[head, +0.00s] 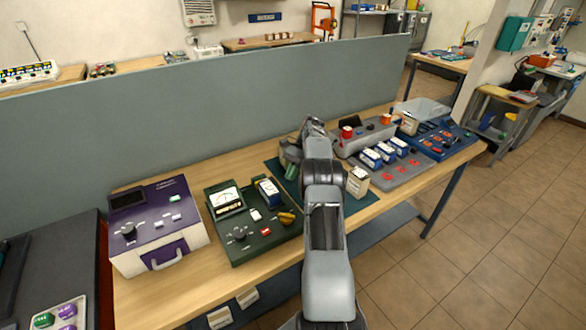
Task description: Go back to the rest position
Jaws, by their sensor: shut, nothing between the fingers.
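My gripper (291,157) is at the far end of my arm, over the dark green mat (355,204) in the middle of the wooden workbench. My wrist and arm hide much of it and part of the mat. It is shut and appears empty. A white-and-dark battery block (357,181) stands on the bench just right of my arm. I cannot tell how far the fingers are above the mat.
Left of my arm are a green meter unit (240,242) holding a blue-and-white battery (268,192) and a purple-and-white box (160,228). To the right are a grey tray (405,176) with several batteries and a blue rack (437,142). A grey-green partition (200,115) stands behind.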

